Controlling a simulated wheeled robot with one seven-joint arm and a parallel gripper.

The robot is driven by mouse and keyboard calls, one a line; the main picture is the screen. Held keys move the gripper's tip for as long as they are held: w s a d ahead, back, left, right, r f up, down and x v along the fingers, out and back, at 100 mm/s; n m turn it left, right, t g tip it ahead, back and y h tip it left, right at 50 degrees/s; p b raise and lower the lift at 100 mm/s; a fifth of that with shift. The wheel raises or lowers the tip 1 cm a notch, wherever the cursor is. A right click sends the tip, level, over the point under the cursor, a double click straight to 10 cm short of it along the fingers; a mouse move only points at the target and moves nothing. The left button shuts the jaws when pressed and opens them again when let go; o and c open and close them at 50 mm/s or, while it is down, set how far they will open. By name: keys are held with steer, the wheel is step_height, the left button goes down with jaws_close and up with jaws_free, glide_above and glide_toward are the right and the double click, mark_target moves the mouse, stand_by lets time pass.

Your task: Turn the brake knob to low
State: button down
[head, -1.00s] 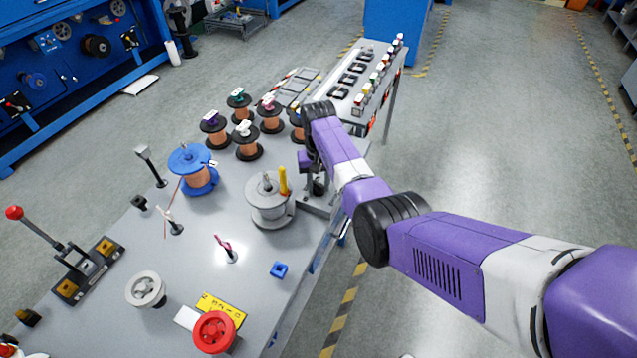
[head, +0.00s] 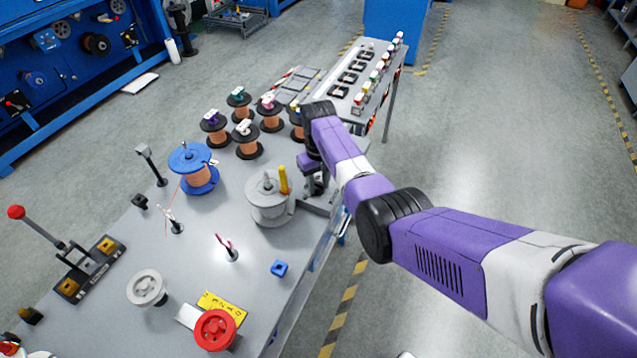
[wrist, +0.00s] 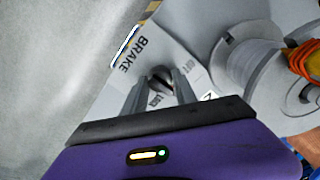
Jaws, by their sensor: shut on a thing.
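The brake knob (wrist: 162,75) shows in the wrist view as a dark, round piece between my two fingers. It stands on a light grey plate lettered "BRAKE" (wrist: 128,57); smaller lettering beside the knob is partly hidden and hard to read. My gripper (wrist: 160,82) is shut on the knob, one finger on each side. In the head view my gripper (head: 316,188) is low at the table's right edge, just right of the grey spool; my arm hides the knob there. Which mark the knob points to cannot be told.
A grey spool (head: 266,207) with a yellow piece stands close left of my gripper; its flange also shows in the wrist view (wrist: 250,65). Several copper spools stand behind it, and a blue spool (head: 190,165) farther left. Open floor lies to the right.

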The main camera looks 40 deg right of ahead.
mark_target(319, 183)
steer(key=shift+r, duration=0.1)
steer(key=c, duration=1)
jaws_free()
steer(key=shift+r, duration=3.85)
